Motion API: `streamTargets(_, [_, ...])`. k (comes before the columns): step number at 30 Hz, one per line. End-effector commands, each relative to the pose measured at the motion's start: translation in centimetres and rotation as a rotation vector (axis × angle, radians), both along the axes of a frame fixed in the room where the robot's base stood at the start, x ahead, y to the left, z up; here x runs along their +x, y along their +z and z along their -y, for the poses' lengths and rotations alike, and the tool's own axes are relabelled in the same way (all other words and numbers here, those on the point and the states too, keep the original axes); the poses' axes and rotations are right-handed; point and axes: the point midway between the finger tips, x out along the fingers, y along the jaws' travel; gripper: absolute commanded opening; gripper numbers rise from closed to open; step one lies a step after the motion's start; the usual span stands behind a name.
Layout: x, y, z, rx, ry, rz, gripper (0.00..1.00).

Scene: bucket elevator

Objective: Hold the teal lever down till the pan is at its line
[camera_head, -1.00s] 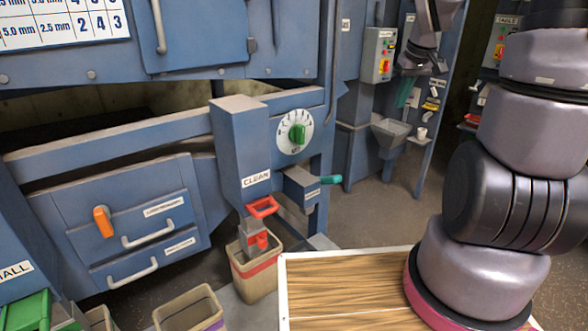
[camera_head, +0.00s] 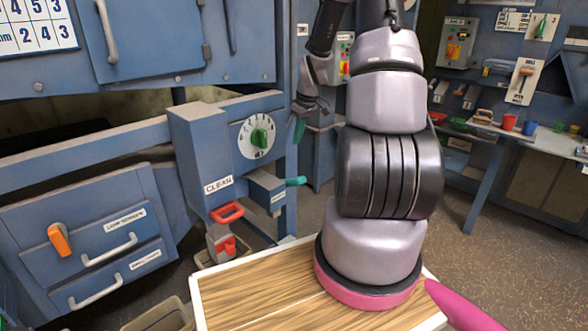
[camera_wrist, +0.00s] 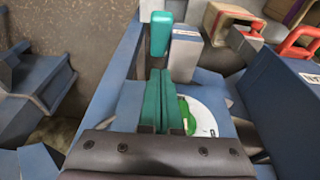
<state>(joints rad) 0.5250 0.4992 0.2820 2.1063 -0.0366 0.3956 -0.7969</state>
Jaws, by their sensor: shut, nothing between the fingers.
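The teal lever (camera_head: 296,181) sticks out to the right from a small blue-grey box on the machine, below the dial. It looks about level. It also shows in the wrist view (camera_wrist: 161,34), beyond my fingertips. My gripper (camera_head: 298,130) is shut and empty, its two teal fingers side by side. In the wrist view the fingertips (camera_wrist: 158,73) point toward the lever, with a gap between. In the head view my gripper is above the lever. I cannot make out the pan or its line.
A white dial with a green knob (camera_head: 260,138) is close beside the fingers. A chute labelled CLEAN (camera_head: 218,186) with a red handle (camera_head: 227,212) stands left of the lever, over a bin (camera_head: 240,246). A workbench (camera_head: 535,140) is at the far right.

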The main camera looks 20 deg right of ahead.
Motion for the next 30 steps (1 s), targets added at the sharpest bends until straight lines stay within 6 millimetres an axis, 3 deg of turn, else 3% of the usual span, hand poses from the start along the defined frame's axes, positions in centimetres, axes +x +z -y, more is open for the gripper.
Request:
streamTargets(5, [0.2,-1.2,-0.1,0.001,0.001,-0.003,0.00])
streamTargets(18, [2.3,-9.8,-1.0,0.001,0.000,-0.004,0.00])
streamTargets(24, [1.0,-12.2,-0.4,0.002,-0.002,-0.003,0.00])
streamTargets(30, [0.5,-13.1,-0.2,0.000,-0.002,-0.001,0.00])
